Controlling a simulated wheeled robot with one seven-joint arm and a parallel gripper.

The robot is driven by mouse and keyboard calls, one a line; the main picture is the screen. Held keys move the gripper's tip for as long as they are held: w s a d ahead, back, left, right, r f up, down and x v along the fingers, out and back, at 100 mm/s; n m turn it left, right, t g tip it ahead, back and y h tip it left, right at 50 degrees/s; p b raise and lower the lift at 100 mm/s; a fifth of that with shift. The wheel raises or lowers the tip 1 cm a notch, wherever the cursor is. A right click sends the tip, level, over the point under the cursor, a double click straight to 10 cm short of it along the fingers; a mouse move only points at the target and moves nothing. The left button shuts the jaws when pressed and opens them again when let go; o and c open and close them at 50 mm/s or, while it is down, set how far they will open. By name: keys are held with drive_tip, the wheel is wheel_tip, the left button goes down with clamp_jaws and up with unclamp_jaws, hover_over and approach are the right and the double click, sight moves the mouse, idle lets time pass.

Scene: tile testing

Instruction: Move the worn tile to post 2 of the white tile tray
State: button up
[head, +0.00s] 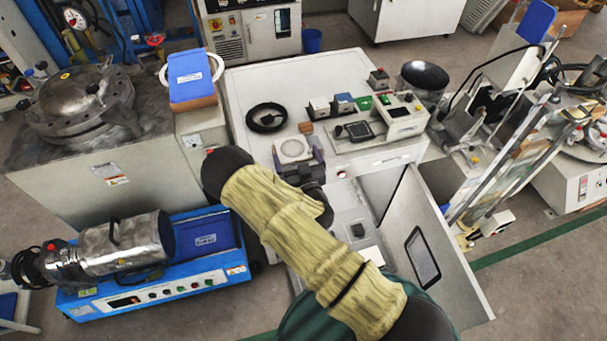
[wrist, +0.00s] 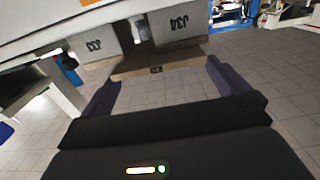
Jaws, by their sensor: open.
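My gripper (head: 298,160) is open above the near edge of the white workbench, its two dark purple fingers apart. In the wrist view my gripper (wrist: 163,74) has a flat brown piece (wrist: 158,66) between or just beyond its fingertips; contact cannot be told. Two grey blocks (wrist: 98,46) with dark markings stand beyond it, and the picture looks upside down. In the head view a small brown piece (head: 306,127) lies beyond my gripper, near a pale square plate with a round disc (head: 293,149). I cannot tell for sure which is the worn tile or the white tile tray.
A black ring (head: 267,117) lies left on the white workbench (head: 245,85). A grey-and-white block (head: 318,107), a blue block (head: 343,104) and a control box (head: 403,117) stand behind and right. An open cabinet door (head: 425,255) juts out at the near right.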

drive_tip(key=v, duration=0.7)
drive_tip(key=shift+b, duration=0.35)
drive_tip(key=shift+r, duration=0.1)
drive_tip(key=w+d+r+m+g+h, duration=0.2)
drive_tip(key=d+r+m+g+h, duration=0.1)
drive_tip(key=d+m+g+h, duration=0.5)
drive_tip(key=s+d+r+n+g+y, duration=0.1)
drive_tip(key=s+d+r+n+g, duration=0.1)
drive_tip(key=s+r, duration=0.4)
drive_tip(key=s+d+r+n+g+y, duration=0.2)
drive_tip(key=s+d+r+g, duration=0.2)
drive_tip(key=s+r, duration=0.3)
drive_tip(key=s, duration=0.4)
drive_tip(key=shift+s+d+r+n+g, duration=0.25)
drive_tip(key=shift+s+n+g, duration=0.15)
